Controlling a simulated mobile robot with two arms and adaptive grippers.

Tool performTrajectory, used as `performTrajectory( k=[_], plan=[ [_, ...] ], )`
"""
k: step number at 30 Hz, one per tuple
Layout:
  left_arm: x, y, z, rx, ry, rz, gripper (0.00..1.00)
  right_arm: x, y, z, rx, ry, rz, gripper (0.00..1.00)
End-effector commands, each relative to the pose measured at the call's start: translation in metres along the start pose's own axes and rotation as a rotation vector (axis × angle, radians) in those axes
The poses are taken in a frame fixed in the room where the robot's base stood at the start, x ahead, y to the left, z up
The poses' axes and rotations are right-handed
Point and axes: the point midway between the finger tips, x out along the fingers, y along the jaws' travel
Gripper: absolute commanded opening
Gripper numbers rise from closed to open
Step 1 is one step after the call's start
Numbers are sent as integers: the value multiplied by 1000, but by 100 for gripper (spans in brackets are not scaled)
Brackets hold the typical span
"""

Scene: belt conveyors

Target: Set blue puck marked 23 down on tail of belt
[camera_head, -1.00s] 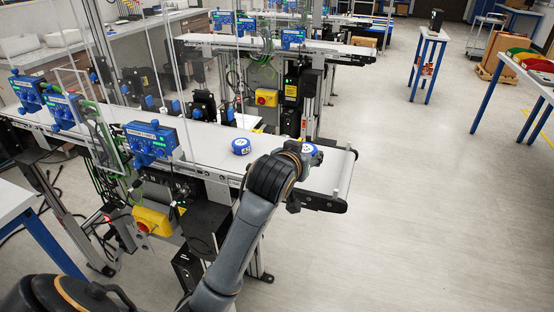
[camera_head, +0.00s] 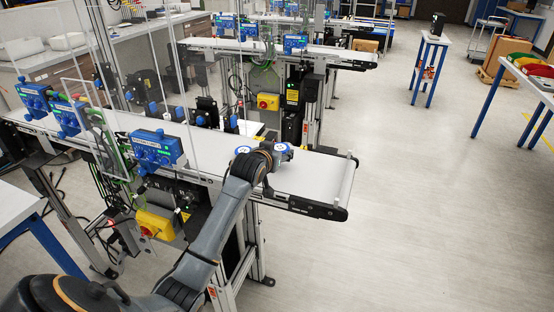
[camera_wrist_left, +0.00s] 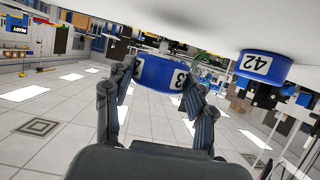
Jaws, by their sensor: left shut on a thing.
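The blue puck marked 23 (camera_wrist_left: 163,73) is between the fingers of my left gripper (camera_wrist_left: 158,92), which is shut on it. In the head view this puck (camera_head: 282,147) is over the near white belt (camera_head: 312,172), mostly beyond my gripper (camera_head: 268,158). I cannot tell whether it touches the belt. A second blue puck, marked 42 (camera_wrist_left: 264,66), is close beside it, with a gap between them. In the head view that puck (camera_head: 242,150) sits on the belt to the left, partly hidden by my gripper. My right gripper is not in view.
A blue control box (camera_head: 157,149) stands at the belt's near edge, left of the pucks. Clear panels rise farther left. The belt's right end (camera_head: 345,185) is bare. A second conveyor (camera_head: 340,57) runs behind.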

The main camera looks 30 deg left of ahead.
Motion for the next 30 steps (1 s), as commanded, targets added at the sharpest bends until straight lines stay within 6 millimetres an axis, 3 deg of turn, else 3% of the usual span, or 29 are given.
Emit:
performTrajectory(
  k=[10,21,22,24,25,30],
  plan=[
    [18,-5,32,0,-1,0,17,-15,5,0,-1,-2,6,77],
    [20,-5,37,0,2,0,17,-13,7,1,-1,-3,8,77],
    [20,-5,37,0,1,0,59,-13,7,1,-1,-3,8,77],
    [20,-5,36,0,1,0,73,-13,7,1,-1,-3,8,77],
    [20,-5,36,0,1,0,78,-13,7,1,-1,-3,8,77],
    [20,-5,36,0,1,0,78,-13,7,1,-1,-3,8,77]
  ],
)
